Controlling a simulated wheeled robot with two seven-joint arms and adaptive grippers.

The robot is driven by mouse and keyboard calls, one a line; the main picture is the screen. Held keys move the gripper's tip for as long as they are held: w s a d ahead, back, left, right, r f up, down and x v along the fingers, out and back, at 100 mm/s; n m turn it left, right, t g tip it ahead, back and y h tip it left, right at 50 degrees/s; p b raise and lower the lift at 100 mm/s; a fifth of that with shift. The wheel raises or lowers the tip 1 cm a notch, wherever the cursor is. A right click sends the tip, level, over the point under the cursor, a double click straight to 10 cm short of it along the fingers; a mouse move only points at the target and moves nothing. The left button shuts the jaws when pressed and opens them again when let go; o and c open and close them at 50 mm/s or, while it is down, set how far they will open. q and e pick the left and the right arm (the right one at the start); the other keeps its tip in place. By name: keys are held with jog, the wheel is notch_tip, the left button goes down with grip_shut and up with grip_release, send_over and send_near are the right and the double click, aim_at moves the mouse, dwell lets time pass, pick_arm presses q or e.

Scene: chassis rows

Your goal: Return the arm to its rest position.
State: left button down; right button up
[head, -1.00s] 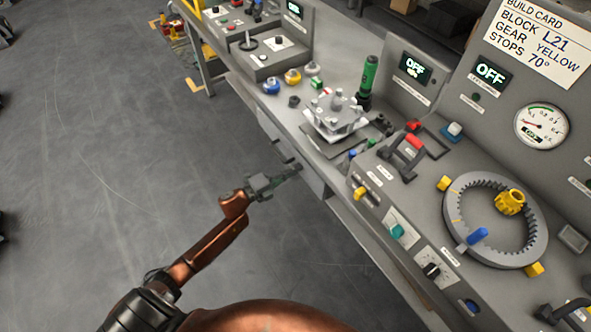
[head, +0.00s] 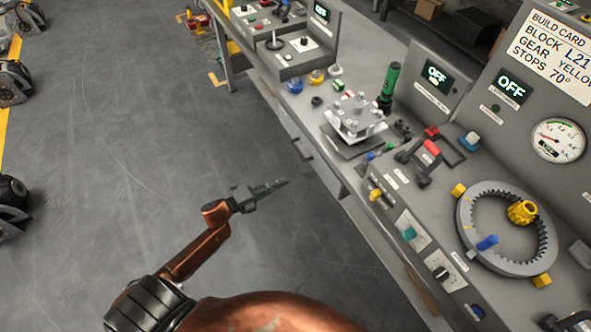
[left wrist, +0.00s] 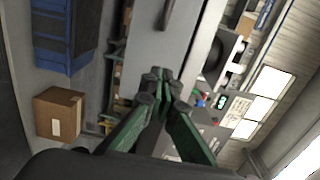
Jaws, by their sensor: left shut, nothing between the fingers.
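My left gripper (head: 268,190) is over the open floor, to the left of the workbench and apart from it. Its fingers are shut with nothing between them. In the left wrist view the green-edged fingers (left wrist: 160,78) come together at the middle of the picture. My copper-coloured left arm comes up from the bottom of the head view, bent at the elbow. My right gripper does not show in these views.
The workbench edge (head: 316,150) runs diagonally right of the gripper. On it stand a metal block fixture (head: 357,117), a green cylinder (head: 389,87), a grey ring gear (head: 465,215) with a yellow gear (head: 522,211), and switches. The floor (head: 120,170) at left is clear.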

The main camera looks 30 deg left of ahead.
pick_arm(q)
jog(key=shift+s+a, duration=0.1)
jog(key=shift+s, duration=0.05)
